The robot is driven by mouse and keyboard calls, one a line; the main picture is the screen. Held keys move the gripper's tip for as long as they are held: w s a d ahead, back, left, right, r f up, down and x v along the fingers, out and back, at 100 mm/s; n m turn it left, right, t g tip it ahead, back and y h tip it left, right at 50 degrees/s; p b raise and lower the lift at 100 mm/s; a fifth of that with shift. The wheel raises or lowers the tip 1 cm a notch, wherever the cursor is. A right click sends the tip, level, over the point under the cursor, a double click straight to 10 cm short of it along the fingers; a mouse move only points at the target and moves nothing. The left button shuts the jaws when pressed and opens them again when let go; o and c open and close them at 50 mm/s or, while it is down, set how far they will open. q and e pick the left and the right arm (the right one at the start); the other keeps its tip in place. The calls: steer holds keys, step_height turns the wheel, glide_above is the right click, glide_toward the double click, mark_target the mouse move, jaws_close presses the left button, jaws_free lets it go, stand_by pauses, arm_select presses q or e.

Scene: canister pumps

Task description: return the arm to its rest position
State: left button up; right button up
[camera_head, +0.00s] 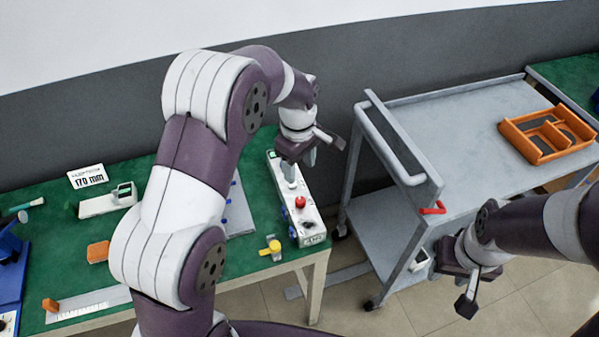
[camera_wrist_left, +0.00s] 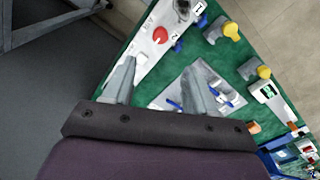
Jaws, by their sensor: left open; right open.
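My left arm comes in from the left in the head view and bends over the green table (camera_head: 255,190). My left gripper (camera_head: 300,172) is above the white device with a red button (camera_head: 300,202), near the table's right end. In the left wrist view its two fingers (camera_wrist_left: 165,90) stand apart with nothing between them, and the device (camera_wrist_left: 155,40) shows beyond. My right gripper (camera_head: 468,290) hangs in front of the grey cart at the lower right. It looks empty, and its fingers are partly hidden.
The grey cart (camera_head: 460,120) has an orange frame (camera_head: 545,135) on top and a red handle (camera_head: 433,208) at its edge. A yellow knob (camera_head: 273,246), an orange block (camera_head: 98,252) and a "170 mm" sign (camera_head: 87,176) are on the table. Floor shows between table and cart.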

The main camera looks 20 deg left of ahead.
stand_by(0.4)
arm_select(q)
steer(key=s+a+m, duration=0.2)
steer(key=s+m, duration=0.4)
steer(key=s, duration=0.3)
steer(key=s+a+r+m+t, duration=0.1)
steer(key=s+a+m, duration=0.1)
steer(key=s+m, duration=0.4)
steer(key=s, duration=0.3)
steer(key=shift+s+m, duration=0.3)
steer(key=shift+s, duration=0.1)
steer(key=shift+r, duration=0.1)
